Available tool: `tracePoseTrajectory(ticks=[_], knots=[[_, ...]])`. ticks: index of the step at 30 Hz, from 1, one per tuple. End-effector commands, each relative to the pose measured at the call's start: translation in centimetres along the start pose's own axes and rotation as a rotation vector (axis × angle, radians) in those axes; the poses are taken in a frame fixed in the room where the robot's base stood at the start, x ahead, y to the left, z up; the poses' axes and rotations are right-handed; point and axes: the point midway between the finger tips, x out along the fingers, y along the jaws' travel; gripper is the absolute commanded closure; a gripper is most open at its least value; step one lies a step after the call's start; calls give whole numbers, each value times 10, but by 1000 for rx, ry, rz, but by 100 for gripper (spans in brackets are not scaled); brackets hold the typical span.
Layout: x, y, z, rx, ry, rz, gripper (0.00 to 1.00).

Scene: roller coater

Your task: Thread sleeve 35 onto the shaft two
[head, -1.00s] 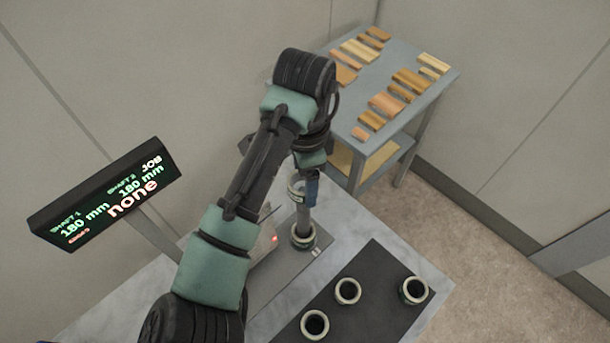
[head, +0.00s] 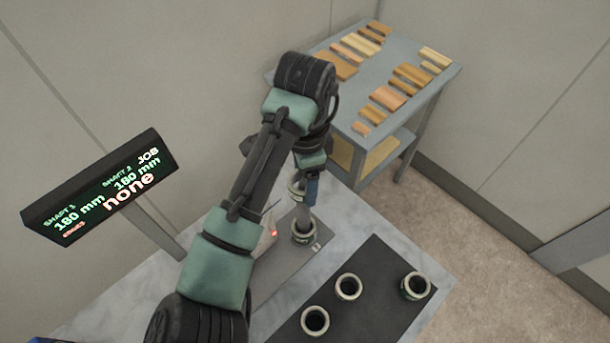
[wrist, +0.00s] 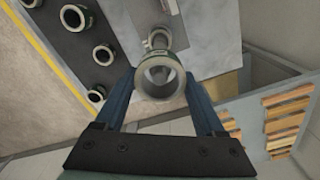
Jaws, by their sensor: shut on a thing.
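My gripper (head: 309,190) is shut on a pale-rimmed sleeve (wrist: 161,76), which sits between the blue fingers in the wrist view. The held sleeve also shows in the head view (head: 296,189), partly hidden by a finger. A grey upright shaft (head: 303,217) stands just below it, with another dark-sided sleeve (head: 303,233) around its base. The held sleeve is close to the shaft's upper end; I cannot tell whether the shaft enters its bore. No number is readable on the sleeves. A second shaft is not clearly visible; my arm covers part of the machine.
Three sleeves (head: 348,287) stand on a dark mat (head: 380,262) at front right. A display (head: 103,190) at left reads 180 mm for both shafts and job none. A cart (head: 392,57) with wooden pieces stands behind. A small red light (head: 274,233) glows near the shaft.

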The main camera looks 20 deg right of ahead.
Motion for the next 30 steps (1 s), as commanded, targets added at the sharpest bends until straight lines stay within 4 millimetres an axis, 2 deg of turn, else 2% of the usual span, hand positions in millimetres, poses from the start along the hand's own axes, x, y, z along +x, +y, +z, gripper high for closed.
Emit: tracePoseTrajectory(ticks=[4, 12, 13, 17, 18, 30], knots=[[7, 0, 0, 0, 1, 0, 84], [8, 0, 0, 0, 0, 0, 84], [8, 0, 0, 0, 0, 0, 27], [8, 0, 0, 0, 0, 0, 3], [8, 0, 0, 0, 0, 0, 0], [6, 0, 0, 0, 0, 1, 0]])
